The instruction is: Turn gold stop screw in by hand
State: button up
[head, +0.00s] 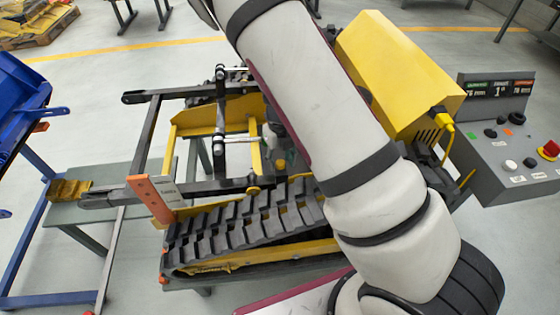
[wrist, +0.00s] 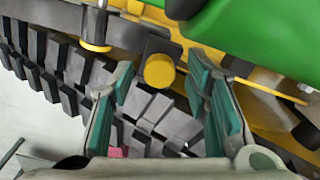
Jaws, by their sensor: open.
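The gold stop screw (wrist: 159,71) shows its round face in the wrist view, set against a dark bracket (wrist: 158,46). My gripper (wrist: 162,92) is open, with its green-padded fingers on either side of the screw's line in the picture. Nothing is between the pads, and I cannot tell how far the fingertips are from the screw. In the head view a small gold round (head: 253,191), which looks like the same screw, sits just above the track. My arm hides part of the carrier there, and the gripper is mostly behind it.
The black rubber track (head: 245,220) runs below the screw. A yellow post (wrist: 96,28) and a green body (wrist: 250,30) stand close by in the wrist view. A yellow housing (head: 400,70) and a control panel (head: 510,145) are at the right.

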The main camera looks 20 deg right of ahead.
jog(key=n, duration=0.4)
jog(key=shift+n, duration=0.4)
jog(key=n, duration=1)
jog(key=shift+n, duration=0.3)
jog(key=n, duration=0.4)
